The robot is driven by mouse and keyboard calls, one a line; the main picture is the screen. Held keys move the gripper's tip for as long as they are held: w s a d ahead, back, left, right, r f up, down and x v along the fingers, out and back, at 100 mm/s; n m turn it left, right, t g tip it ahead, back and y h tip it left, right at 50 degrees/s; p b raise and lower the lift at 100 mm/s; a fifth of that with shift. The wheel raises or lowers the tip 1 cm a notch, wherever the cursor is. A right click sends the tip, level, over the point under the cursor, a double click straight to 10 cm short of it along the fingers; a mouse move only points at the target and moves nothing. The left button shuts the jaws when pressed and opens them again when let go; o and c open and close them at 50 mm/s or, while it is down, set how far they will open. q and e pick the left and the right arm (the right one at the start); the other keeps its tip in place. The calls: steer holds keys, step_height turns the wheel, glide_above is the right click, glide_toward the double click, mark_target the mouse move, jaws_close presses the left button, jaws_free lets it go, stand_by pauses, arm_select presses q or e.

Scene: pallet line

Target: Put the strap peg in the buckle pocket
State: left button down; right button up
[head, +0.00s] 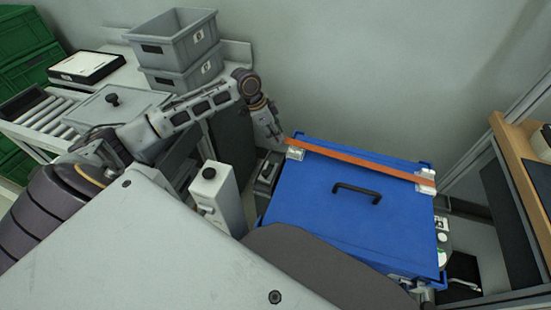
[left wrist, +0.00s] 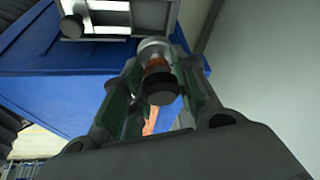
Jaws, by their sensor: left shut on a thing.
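A blue case (head: 350,215) with a black handle (head: 357,190) has an orange strap (head: 360,158) across its top, between metal corner pieces at left (head: 295,153) and right (head: 425,182). My left gripper (head: 277,139) is at the strap's left end, beside the case's far left corner. In the left wrist view my left gripper (left wrist: 157,70) is shut on the strap peg, which has a dark round end (left wrist: 161,88), an orange band and a silver end. A silver frame-like fitting (left wrist: 120,14), which may be the buckle, is on the blue case beyond the peg. My right gripper is not seen.
Grey bins (head: 175,45) and a black-and-white box (head: 86,67) stand on a table at the back left, by a roller conveyor (head: 48,118). A grey post with a black knob (head: 215,195) stands left of the case. A wooden-topped bench (head: 530,165) is at right.

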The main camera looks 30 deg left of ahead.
arm_select(q)
steer(key=shift+f, duration=0.6)
steer(key=shift+f+b, duration=0.6)
steer(key=shift+f, duration=1.9)
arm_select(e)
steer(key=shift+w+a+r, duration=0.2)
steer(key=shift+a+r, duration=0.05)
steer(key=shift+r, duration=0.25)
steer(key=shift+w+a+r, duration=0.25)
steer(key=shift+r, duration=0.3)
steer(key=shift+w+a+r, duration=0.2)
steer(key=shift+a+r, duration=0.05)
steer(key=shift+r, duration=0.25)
arm_select(q)
steer(key=shift+f, duration=1)
steer(key=shift+f+b, duration=0.4)
steer(key=shift+f, duration=0.5)
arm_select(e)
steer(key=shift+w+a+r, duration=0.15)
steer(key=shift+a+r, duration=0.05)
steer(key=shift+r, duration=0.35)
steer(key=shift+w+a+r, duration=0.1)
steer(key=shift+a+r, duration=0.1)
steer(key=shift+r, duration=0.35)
